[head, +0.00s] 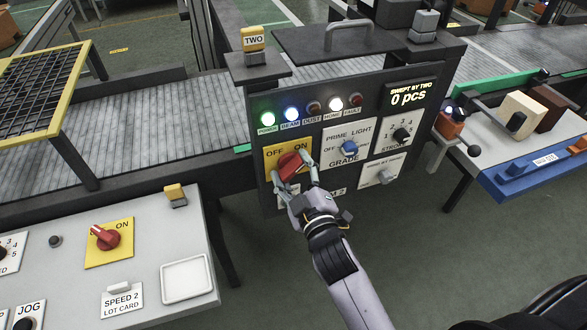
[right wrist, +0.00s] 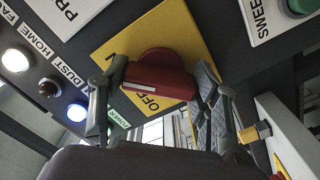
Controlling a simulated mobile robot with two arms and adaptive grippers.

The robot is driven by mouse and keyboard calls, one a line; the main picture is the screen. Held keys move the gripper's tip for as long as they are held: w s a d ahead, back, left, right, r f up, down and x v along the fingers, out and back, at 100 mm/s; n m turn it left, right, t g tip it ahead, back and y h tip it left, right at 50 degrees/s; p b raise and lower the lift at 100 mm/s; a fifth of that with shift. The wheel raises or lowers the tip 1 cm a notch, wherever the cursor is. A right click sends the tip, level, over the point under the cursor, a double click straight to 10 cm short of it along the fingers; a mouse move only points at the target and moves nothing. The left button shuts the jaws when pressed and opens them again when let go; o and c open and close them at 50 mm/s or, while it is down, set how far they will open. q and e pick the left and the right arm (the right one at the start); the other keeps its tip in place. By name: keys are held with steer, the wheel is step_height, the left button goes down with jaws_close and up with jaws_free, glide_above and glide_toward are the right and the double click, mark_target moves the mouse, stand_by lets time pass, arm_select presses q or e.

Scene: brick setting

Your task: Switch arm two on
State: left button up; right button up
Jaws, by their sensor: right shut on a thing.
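My right gripper (head: 296,166) is shut on this switch. In the right wrist view the fingers (right wrist: 158,88) stand on both sides of the red knob (right wrist: 160,78). A white line shows on the knob, above the word OFF in that picture; I cannot tell surely which setting it points to. My left gripper is not in view.
Lit POWER, BEAM and HOME lamps (head: 291,114) line the panel, and DUST and FAULT look dark. A display (head: 408,96) reads "SWEPT BY TWO 0 pcs". A blue GRADE knob (head: 348,147) is close by. Another red switch (head: 108,239) sits on the left desk (head: 150,218).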

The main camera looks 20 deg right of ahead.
steer(key=shift+f, duration=0.1)
steer(key=o, duration=1.1)
steer(key=shift+o, duration=0.2)
steer(key=s, duration=1.2)
steer(key=shift+d, duration=0.2)
